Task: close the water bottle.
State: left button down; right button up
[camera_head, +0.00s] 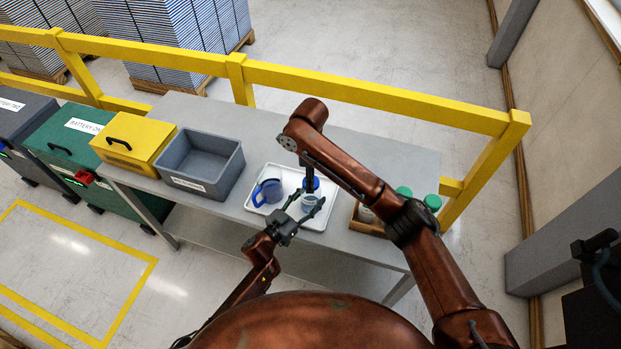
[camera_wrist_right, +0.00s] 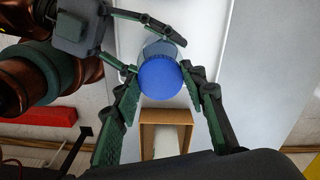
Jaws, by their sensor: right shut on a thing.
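The water bottle (camera_head: 309,202) stands on a white tray (camera_head: 284,223) on the grey table. Its blue cap (camera_head: 312,183) is at the bottle's top, and it fills the middle of the right wrist view (camera_wrist_right: 160,82). My right gripper (camera_head: 308,180) comes down from above and is shut on the cap; its green fingers show on both sides of it (camera_wrist_right: 160,88). My left gripper (camera_head: 311,197) has its fingers on either side of the bottle below the cap. I cannot tell whether they press on it. The cap hides the bottle's neck, so its seating is unclear.
A grey bin (camera_head: 205,180) and a yellow case (camera_head: 131,147) are farther left. A wooden box (camera_head: 366,225) with green-capped bottles is right. A yellow rail (camera_head: 370,102) runs behind the table.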

jog(key=shift+w+r+m, duration=0.1)
jog(key=shift+m, duration=0.4)
jog(key=o, duration=0.7)
jog(key=shift+c, duration=0.2)
jog(key=shift+r, duration=2.2)
jog(key=shift+c, duration=0.2)
